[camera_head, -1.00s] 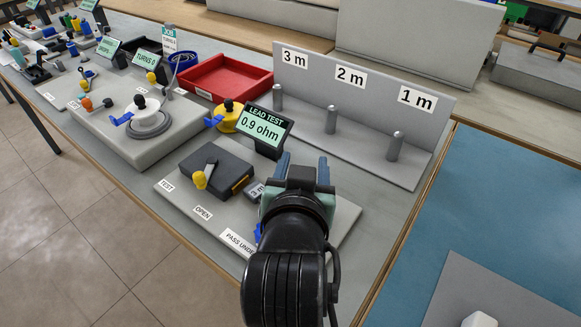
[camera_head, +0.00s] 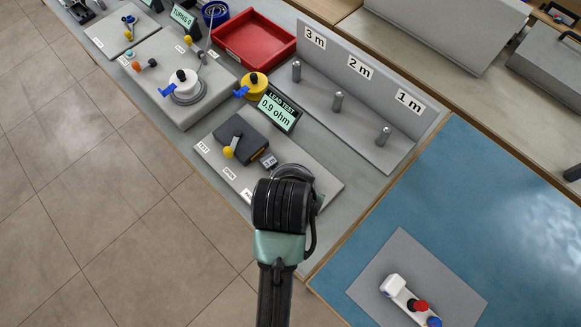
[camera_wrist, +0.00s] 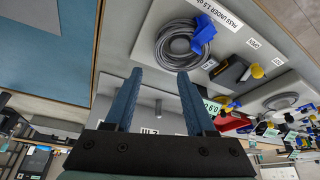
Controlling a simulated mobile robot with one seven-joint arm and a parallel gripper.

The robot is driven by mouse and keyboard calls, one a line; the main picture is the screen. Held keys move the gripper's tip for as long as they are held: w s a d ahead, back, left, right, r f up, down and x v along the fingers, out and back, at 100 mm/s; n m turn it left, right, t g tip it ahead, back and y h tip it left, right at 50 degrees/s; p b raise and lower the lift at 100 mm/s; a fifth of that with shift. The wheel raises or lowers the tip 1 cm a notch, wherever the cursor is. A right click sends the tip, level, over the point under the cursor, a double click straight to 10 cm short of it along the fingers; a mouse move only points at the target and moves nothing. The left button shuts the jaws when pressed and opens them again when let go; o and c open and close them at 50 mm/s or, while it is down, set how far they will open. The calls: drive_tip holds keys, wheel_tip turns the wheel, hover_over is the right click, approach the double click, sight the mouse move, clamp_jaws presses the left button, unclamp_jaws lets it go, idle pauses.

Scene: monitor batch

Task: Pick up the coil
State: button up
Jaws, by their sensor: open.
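A grey coil of cable (camera_wrist: 180,42) with a blue clip (camera_wrist: 203,34) lies on the light test plate (camera_wrist: 160,18) in the wrist view. In the head view my arm mostly hides that spot. My gripper (camera_wrist: 160,75) is open and empty, with its two blue fingers apart. In the wrist view the coil shows beyond the fingertips, apart from them and not between the fingers. Another grey coil (camera_head: 187,93) sits around a white hub on the winder plate, with a blue lever beside it.
A dark lead tester (camera_head: 243,139) and a display reading 0.9 ohm (camera_head: 276,113) stand by the plate. A grey rack (camera_head: 350,125) has pegs marked 3 m, 2 m and 1 m. A red tray (camera_head: 254,41) stands farther back. The blue bench (camera_head: 465,205) has free room.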

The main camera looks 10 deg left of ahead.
drive_tip(key=x, duration=0.7)
drive_tip(key=shift+f, duration=0.3)
drive_tip(key=shift+w+x, duration=0.15)
drive_tip(key=shift+x, duration=1.15)
drive_tip(key=shift+w+x, duration=0.15)
drive_tip(key=shift+x, duration=1.15)
drive_tip(key=shift+r, duration=0.15)
clamp_jaws()
